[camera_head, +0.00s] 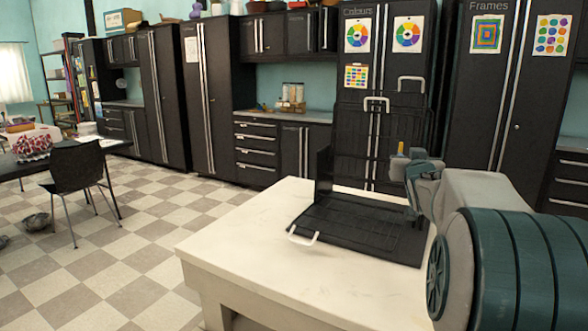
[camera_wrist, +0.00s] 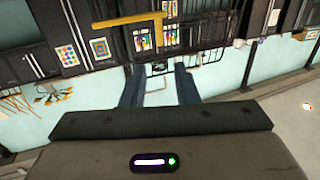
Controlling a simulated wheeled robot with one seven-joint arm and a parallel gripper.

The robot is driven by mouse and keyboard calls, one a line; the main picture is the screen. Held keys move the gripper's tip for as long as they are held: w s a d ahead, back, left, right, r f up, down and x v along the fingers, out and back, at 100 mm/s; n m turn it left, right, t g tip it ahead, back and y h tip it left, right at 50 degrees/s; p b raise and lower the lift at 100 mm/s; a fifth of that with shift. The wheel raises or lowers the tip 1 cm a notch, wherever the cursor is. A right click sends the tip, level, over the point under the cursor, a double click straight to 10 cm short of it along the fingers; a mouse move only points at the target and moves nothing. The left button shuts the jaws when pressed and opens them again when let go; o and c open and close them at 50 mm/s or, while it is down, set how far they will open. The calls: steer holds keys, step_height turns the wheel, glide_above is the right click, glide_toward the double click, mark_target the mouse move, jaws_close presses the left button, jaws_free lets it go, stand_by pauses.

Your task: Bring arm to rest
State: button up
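My arm comes in from the right in the head view, and its gripper (camera_head: 400,164) is above the right part of the white table, close to the black rack. In the wrist view, the two blue-grey fingers of my gripper (camera_wrist: 160,92) stand apart with nothing visible between them. In the head view, the gripper's far side is hidden and a small yellow piece shows beside it. I cannot tell whether they touch.
The white table (camera_head: 245,232) carries a black wire rack (camera_head: 365,232) with pale handles and an upright back. Black cabinets (camera_head: 168,95) line the wall. A black chair (camera_head: 78,168) stands at the left. The checkered floor between is mostly clear.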

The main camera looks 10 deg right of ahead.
steer(key=s+a+f+n+g+y+p, duration=0.1)
steer(key=s+a+f+g+y+p, duration=0.1)
steer(key=s+a, duration=0.7)
steer(key=s+a+f+n+g+y+p, duration=0.1)
steer(key=s+a+f+g+y+p, duration=0.1)
steer(key=s+a+f+g+p, duration=0.2)
steer(key=s+a+f+n+g+y+p, duration=0.2)
steer(key=s+a+f+g, duration=0.5)
steer(key=s+a, duration=0.7)
steer(key=s+f+p, duration=0.1)
steer(key=s+f, duration=0.1)
steer(key=s, duration=0.3)
steer(key=shift+s+f+g+y+p, duration=0.15)
steer(key=shift+f+g+y+p, duration=0.25)
steer(key=shift+a, duration=0.1)
